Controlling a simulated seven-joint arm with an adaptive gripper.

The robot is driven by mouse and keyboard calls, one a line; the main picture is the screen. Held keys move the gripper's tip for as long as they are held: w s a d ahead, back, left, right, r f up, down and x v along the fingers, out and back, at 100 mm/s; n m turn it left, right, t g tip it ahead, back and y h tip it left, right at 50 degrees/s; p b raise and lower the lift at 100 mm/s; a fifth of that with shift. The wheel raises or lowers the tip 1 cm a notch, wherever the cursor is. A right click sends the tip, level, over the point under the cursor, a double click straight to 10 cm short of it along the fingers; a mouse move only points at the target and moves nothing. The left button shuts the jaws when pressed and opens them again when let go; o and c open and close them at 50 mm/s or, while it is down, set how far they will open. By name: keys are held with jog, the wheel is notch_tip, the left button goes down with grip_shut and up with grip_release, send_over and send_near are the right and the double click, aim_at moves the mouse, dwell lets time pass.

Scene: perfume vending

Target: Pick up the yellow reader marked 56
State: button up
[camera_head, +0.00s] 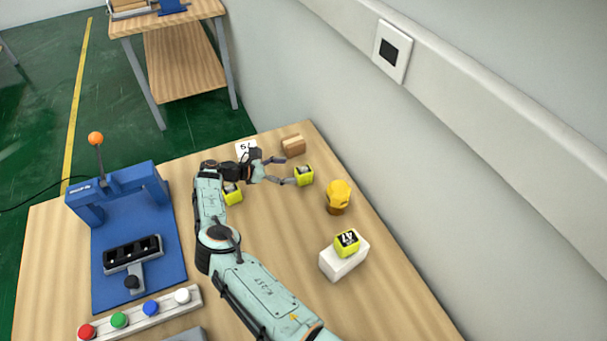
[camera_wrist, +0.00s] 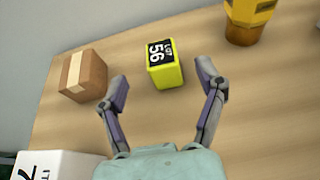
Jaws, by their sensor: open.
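The yellow reader marked 56 (camera_wrist: 165,66) stands on the table, with a black label on its top, in the wrist view. It also shows in the head view (camera_head: 304,176), at the far right part of the table. My gripper (camera_wrist: 163,90) is open, its two fingers spread on either side with the reader just ahead between them. In the head view my gripper (camera_head: 277,170) points right toward the reader. The fingers look apart from it. A second yellow reader (camera_head: 232,194) stands beside my arm, its marking unreadable. A third, marked 47 (camera_head: 347,243), sits on a white block (camera_head: 344,260).
A cardboard box (camera_head: 293,145) is near the reader, left in the wrist view. A yellow object with a brown base (camera_head: 338,197) is on its other side. A white numbered block (camera_wrist: 58,165) is near my gripper. A blue fixture (camera_head: 135,235) and button strip (camera_head: 140,314) stand left.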

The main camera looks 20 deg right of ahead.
aim_at(303, 170)
jog(key=x, duration=0.5)
jog(key=shift+s+d+f, duration=0.1)
jog(key=shift+d, duration=0.2)
jog(key=shift+c, duration=0.3)
grip_shut()
